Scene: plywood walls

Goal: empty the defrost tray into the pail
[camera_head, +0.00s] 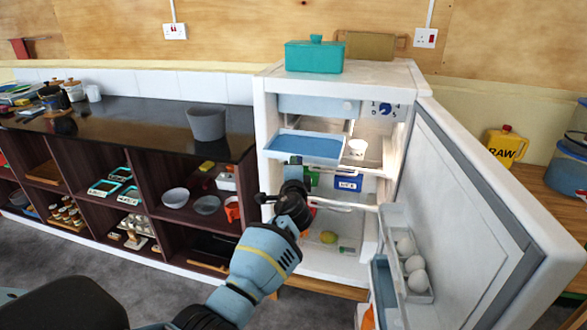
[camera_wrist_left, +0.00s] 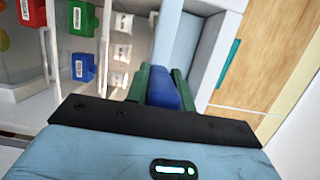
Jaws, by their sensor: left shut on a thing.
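The defrost tray (camera_head: 320,162) is pale blue and holds a blue liquid. It lies near level inside the open fridge, under the freezer box, at its front left. My left gripper (camera_head: 295,161) is at the tray's front edge. In the left wrist view its green fingers (camera_wrist_left: 166,78) are shut on a blue part (camera_wrist_left: 172,92), which seems to be the tray's handle; the fingers hide some of it. The pail (camera_head: 207,125) is grey and upright on the dark counter, left of the fridge. My right gripper is not in view.
The fridge door (camera_head: 490,190) stands open to the right, with eggs (camera_head: 415,264) in its rack. A teal lidded box (camera_head: 314,57) is on the fridge top. The counter (camera_head: 150,118) around the pail is clear.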

